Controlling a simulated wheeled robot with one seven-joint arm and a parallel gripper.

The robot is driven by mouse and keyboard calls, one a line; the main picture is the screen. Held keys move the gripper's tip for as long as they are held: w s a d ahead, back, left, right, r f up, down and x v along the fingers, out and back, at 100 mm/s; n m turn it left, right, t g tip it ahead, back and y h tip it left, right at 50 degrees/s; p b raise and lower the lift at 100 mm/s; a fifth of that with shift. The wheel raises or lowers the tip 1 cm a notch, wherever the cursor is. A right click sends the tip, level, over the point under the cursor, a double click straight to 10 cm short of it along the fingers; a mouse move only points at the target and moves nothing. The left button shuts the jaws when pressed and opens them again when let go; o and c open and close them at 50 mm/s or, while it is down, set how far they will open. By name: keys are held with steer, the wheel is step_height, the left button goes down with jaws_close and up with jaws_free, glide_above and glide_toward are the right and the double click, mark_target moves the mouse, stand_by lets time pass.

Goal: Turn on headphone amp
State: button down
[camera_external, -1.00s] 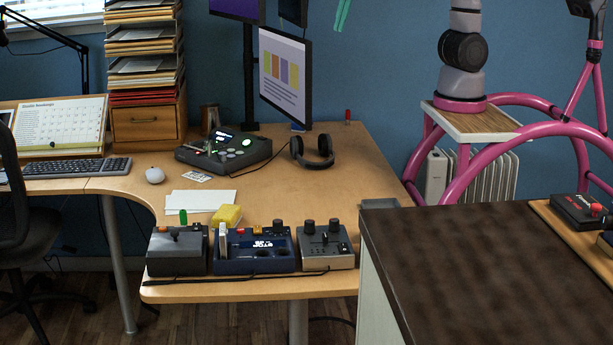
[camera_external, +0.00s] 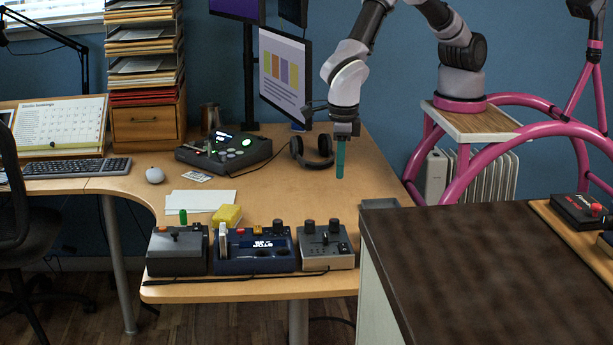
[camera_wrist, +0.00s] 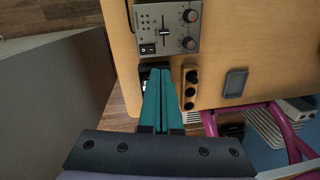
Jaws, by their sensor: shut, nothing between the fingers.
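A grey box (camera_external: 326,247) with knobs and a slider stands at the right end of the row on the desk's front part. It looks like the headphone amp, though I cannot read its label. The same grey box (camera_wrist: 168,28) is at the top of the wrist view, with a black rocker switch (camera_wrist: 147,49) at its lower left corner. I cannot tell the switch's position. My gripper (camera_external: 340,178) has teal fingers, shut and empty, pointing down above the desk, behind and above the grey box. In the wrist view, my fingertips (camera_wrist: 159,73) appear just below the box.
A blue box (camera_external: 254,252) and a dark grey box (camera_external: 177,252) stand left of the amp. Headphones (camera_external: 324,150) lie behind my gripper. A small tray (camera_external: 380,203) is at the desk's right edge. A dark-topped counter (camera_external: 480,265) stands at front right.

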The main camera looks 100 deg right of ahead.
mark_target(343, 242)
steer(key=shift+n, duration=0.9)
steer(key=f, duration=0.1)
steer(key=a+f, duration=0.1)
steer(key=s+a+f, duration=0.1)
steer(key=shift+s+f, duration=0.1)
steer(key=shift+f, duration=0.2)
steer(key=f, duration=0.4)
steer(key=d+f, duration=0.1)
steer(key=f, duration=0.8)
steer(key=shift+d+f, duration=0.35)
steer(key=shift+f, duration=0.05)
steer(key=shift+d+f, duration=0.2)
steer(key=shift+f, duration=0.1)
steer(key=shift+a, duration=0.1)
